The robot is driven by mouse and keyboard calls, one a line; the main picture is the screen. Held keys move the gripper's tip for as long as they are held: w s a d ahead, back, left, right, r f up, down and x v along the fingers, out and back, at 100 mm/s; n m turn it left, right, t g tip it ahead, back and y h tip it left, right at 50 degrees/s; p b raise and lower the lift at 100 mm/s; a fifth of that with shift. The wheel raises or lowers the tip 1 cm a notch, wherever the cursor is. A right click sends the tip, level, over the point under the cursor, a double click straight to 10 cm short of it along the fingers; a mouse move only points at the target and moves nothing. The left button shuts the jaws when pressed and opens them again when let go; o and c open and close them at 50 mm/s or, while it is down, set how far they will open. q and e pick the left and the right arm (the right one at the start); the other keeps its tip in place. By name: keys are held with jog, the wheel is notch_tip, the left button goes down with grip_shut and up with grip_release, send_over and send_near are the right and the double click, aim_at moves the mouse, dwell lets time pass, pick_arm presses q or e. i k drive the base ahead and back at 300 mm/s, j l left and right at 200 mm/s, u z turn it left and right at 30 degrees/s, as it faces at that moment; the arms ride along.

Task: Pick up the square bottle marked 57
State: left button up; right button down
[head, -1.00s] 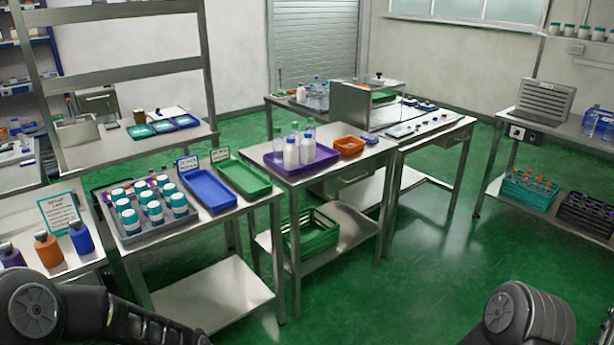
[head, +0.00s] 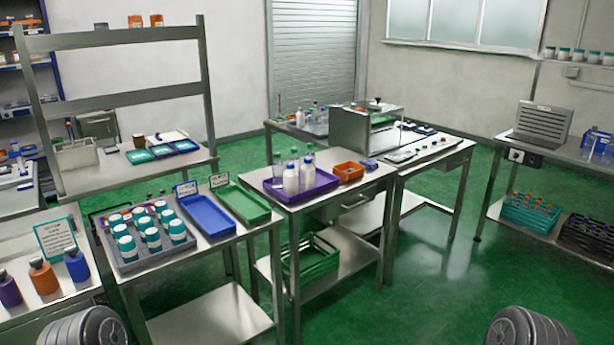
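Three bottles with dark caps stand in a row at the left edge of the head view: a purple one (head: 9,290), an orange one (head: 43,278) and a blue one (head: 77,266). They look squarish. No number can be read on any of them, so I cannot tell which is marked 57. Both grippers are outside the view. Only parts of my arms show at the bottom left and bottom right.
A teal-edged sign (head: 55,239) stands behind the bottles. To their right, a grey tray (head: 160,262) holds several teal-capped jars. Blue (head: 208,214) and green (head: 240,203) trays lie beside it. A purple tray (head: 318,184) with bottles is on the middle table.

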aim_at(307, 171)
jog(key=i, duration=1.4)
jog(key=i+l, duration=0.15)
jog(key=l, duration=0.25)
jog(key=i+l, duration=0.2)
jog(key=l, duration=0.2)
jog(key=i+l, duration=0.15)
jog(key=l, duration=0.25)
jog(key=i+l, duration=0.2)
jog(key=l, duration=0.15)
jog(key=i+l, duration=0.15)
jog(key=l, duration=0.9)
jog(key=k+u, duration=0.05)
